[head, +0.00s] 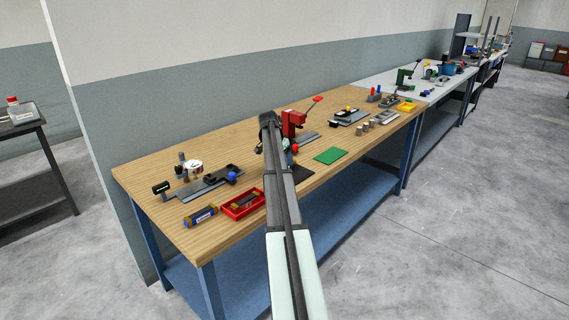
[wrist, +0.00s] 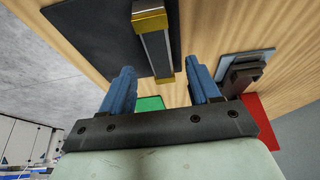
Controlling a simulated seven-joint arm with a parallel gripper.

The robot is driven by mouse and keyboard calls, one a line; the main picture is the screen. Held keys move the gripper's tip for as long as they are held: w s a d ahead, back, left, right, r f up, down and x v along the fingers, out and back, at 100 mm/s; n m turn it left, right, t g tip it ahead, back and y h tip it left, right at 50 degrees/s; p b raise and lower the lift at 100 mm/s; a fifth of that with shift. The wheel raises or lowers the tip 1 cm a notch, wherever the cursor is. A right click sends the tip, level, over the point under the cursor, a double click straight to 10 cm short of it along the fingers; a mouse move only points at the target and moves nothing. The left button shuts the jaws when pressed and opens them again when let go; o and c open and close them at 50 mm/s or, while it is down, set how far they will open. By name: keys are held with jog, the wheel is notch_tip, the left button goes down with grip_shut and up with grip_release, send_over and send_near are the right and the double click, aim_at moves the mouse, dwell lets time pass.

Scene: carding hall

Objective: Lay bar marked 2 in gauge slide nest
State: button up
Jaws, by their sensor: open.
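In the wrist view, a grey bar (wrist: 155,45) with gold-yellow ends lies along the right edge of a black mat. No number is readable on it. My gripper (wrist: 160,70) is open, and the bar shows between and beyond its two blue fingers, apart from both. In the head view, my gripper (head: 288,156) is over the middle of the bench, largely hidden by my arm, which also hides the bar. A long grey slide (head: 203,188) with a blue knob, likely the gauge slide, lies on the left of the bench. Its nest is too small to make out.
A red lever press (head: 293,121) stands behind my gripper. A green mat (head: 330,156) lies to the right.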

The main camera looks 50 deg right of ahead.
jog(key=v, duration=1)
jog(key=shift+s+a+r, duration=0.1)
jog(key=shift+a+r, duration=0.15)
